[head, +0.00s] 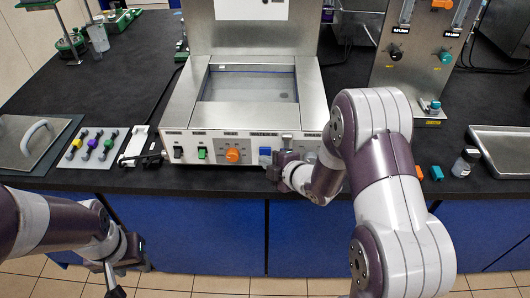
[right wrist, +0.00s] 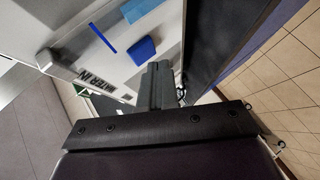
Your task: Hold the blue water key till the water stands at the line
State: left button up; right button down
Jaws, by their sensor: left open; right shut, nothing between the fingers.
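The steel bath unit (head: 175,110) stands at the middle of the bench, with its basin (head: 248,88) open on top. My left gripper (head: 116,280) is open, low in front of the bench.
On the panel are a black switch (head: 178,153), a green switch (head: 202,153) and the orange knob (head: 232,155). A valve panel (head: 415,75) stands right, with a small jar (head: 465,162) and a steel tray (head: 508,150). A colored-handle rack (head: 92,147) lies left.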

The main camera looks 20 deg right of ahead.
jog(key=shift+s, duration=0.15)
jog(key=s, duration=0.1)
jog(key=s+a, duration=0.1)
jog(key=s, duration=0.2)
jog(key=shift+s+a+b, duration=0.25)
jog(key=shift+s+b, duration=0.05)
jog(key=shift+s, duration=0.1)
dwell(2.5)
